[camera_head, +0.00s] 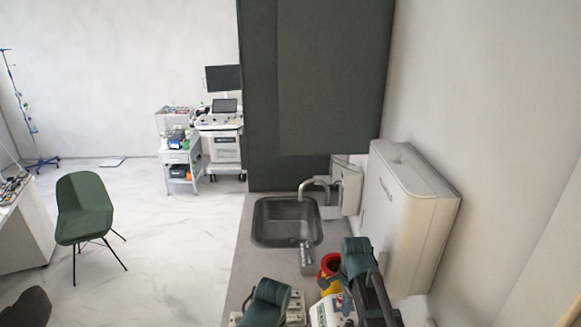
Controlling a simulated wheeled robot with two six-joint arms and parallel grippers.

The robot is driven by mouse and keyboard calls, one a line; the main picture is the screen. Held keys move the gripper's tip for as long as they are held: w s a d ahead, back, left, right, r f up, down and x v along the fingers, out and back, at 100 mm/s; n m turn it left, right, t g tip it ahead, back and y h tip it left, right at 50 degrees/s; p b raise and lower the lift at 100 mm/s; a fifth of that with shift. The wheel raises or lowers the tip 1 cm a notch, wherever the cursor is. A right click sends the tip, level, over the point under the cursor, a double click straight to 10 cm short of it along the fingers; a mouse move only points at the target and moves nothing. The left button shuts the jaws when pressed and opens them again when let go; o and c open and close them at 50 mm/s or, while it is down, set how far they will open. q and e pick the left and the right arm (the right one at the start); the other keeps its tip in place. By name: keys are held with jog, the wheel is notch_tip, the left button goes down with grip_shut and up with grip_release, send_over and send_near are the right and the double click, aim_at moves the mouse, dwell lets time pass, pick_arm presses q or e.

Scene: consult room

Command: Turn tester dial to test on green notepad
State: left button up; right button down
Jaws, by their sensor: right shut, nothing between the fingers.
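I cannot make out the tester, its dial or the green notepad in the head view. My right gripper (360,262) is low at the right of the counter, among dark teal and black arm parts. It is shut with nothing in it, and its fingertips are hard to tell apart from the parts around it. My left gripper is not in view. A dark teal rounded part at the bottom centre covers some of the counter and a pale, knobbed object (295,302).
The counter (243,235) holds a sink (286,222) with a tap. A red and yellow container (328,268) stands close to my right arm. A white cabinet (405,205) bounds the right side. A green chair (84,208) and a trolley (180,160) stand on open floor.

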aim_at(350, 324)
jog(key=shift+r+m, duration=0.1)
jog(key=shift+m, duration=1.1)
notch_tip(350, 324, down, 7)
jog(key=b, duration=0.7)
jog(key=shift+w+d, duration=0.2)
jog(key=shift+d, duration=0.05)
jog(key=shift+w, duration=0.75)
jog(key=shift+w+a, duration=0.1)
jog(key=shift+a, duration=0.25)
